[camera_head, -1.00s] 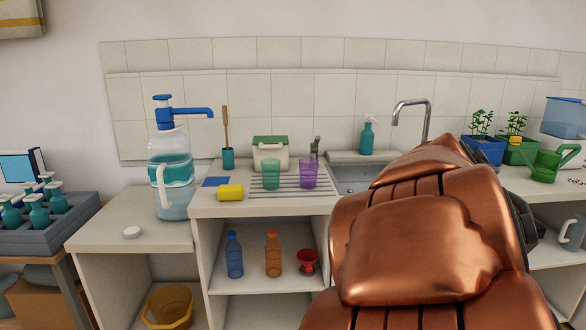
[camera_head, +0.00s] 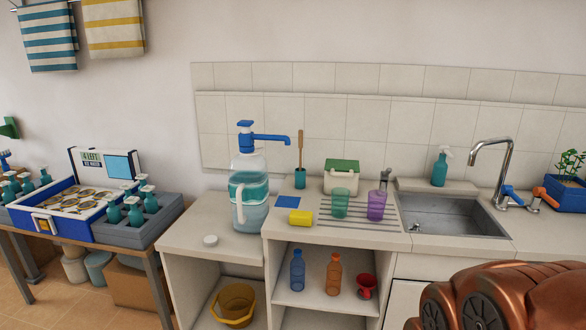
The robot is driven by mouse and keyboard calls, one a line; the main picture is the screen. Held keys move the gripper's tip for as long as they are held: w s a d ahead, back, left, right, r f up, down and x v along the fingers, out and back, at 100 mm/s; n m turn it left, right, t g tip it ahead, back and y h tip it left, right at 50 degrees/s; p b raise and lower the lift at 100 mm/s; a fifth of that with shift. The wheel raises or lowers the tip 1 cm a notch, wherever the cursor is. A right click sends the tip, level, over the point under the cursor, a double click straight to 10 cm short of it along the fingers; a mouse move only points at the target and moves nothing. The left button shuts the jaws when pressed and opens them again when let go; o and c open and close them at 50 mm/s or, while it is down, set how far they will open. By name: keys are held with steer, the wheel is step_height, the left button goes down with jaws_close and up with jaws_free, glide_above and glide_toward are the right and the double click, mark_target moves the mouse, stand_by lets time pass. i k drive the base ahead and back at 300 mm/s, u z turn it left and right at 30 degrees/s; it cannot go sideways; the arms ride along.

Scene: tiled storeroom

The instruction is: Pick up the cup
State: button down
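A green translucent cup (camera_head: 340,203) and a purple translucent cup (camera_head: 376,205) stand upright side by side on the ribbed drainboard left of the sink. A yellow cylinder (camera_head: 300,218), perhaps a cup lying on its side, rests at the counter's front edge left of them. I cannot tell which one the task means. A copper-coloured part of my arm fills the lower right corner, apart from the cups. My gripper's fingers are not in view.
A water jug with a blue pump (camera_head: 249,185) and a clear pitcher (camera_head: 250,212) stand left of the drainboard. The sink (camera_head: 450,215) lies to the right. Bottles and a red funnel (camera_head: 366,284) sit on the shelf below. A bottle crate (camera_head: 163,226) stands at left.

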mark_target(339, 196)
steer(key=u, duration=1.45)
steer(key=i, duration=2.65)
steer(key=z, duration=2.6)
steer(key=i, duration=0.4)
steer(key=u, duration=0.1)
